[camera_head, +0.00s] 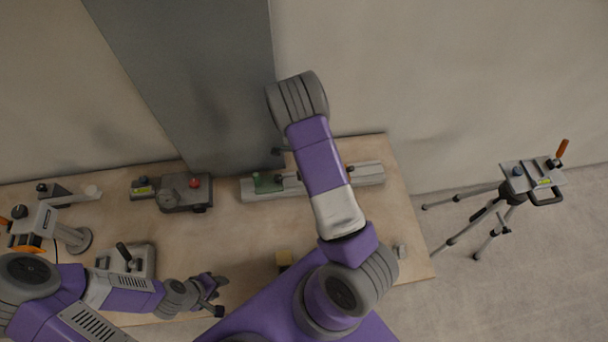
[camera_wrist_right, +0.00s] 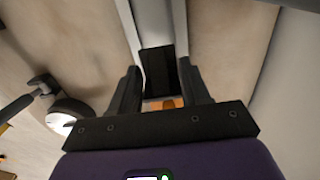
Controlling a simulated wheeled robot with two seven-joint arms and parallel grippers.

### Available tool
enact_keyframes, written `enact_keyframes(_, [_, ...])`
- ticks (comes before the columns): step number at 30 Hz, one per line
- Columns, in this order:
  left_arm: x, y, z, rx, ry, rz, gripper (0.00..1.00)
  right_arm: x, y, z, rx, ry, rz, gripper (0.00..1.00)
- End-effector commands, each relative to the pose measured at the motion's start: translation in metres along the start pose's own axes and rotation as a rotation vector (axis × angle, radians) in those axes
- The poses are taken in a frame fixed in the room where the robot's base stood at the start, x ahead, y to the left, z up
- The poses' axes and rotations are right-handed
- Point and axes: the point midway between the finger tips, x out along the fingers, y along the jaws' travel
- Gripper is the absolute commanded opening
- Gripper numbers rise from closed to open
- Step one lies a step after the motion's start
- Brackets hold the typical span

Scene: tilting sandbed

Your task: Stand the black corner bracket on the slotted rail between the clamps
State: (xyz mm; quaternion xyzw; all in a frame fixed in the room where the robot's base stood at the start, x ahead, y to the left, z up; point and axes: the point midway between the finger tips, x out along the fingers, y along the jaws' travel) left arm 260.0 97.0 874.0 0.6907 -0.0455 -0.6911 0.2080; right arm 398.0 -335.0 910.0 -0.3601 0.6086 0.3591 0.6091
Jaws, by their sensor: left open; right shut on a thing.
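The black corner bracket (camera_wrist_right: 158,72) is between the two fingers of my right gripper (camera_wrist_right: 160,88), which is shut on it. Beyond it in the right wrist view runs the pale slotted rail (camera_wrist_right: 155,18); whether bracket and rail touch I cannot tell. In the head view the rail (camera_head: 368,175) lies along the far side of the table, its middle hidden by my right arm. A green clamp part (camera_head: 268,184) shows at its left end. The right gripper and the bracket are hidden in the head view. My left gripper (camera_head: 214,291) is open and empty near the front edge.
The wooden table (camera_head: 235,240) has a dark block with a red knob (camera_head: 183,192), a handled plate (camera_head: 128,259), an orange-based device (camera_head: 45,222), a yellowish block (camera_head: 284,259) and a small grey piece (camera_head: 400,250). A tripod (camera_head: 515,190) stands right of the table.

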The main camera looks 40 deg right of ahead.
Motion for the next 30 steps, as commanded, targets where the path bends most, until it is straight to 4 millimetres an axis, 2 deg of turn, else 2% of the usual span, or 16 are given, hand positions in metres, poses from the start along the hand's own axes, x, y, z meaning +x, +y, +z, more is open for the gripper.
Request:
enact_keyframes(6, [0.003,-0.001,-0.001,0.0,0.001,0.0,0.43,0.031,0.001,-0.001,0.002,0.0,0.004,0.15])
enact_keyframes(18, [0.007,-0.002,-0.001,0.0,0.001,0.0,0.43,0.037,0.0,0.0,0.001,0.0,0.001,0.15])
enact_keyframes(19, [0.006,-0.002,-0.001,0.0,0.001,0.0,0.43,0.037,0.001,0.0,0.001,0.0,0.001,0.49])
enact_keyframes(21, [0.006,-0.002,-0.001,0.0,0.001,0.0,0.43,0.036,0.001,0.0,0.001,0.0,0.001,0.6])
enact_keyframes(24, [0.005,-0.002,-0.001,0.0,0.001,0.0,0.43,0.036,0.001,0.0,0.001,0.0,0.001,0.72])
enact_keyframes(30, [0.005,-0.002,-0.001,0.0,0.001,0.0,0.43,0.036,0.001,0.0,0.0,0.0,0.001,0.72])
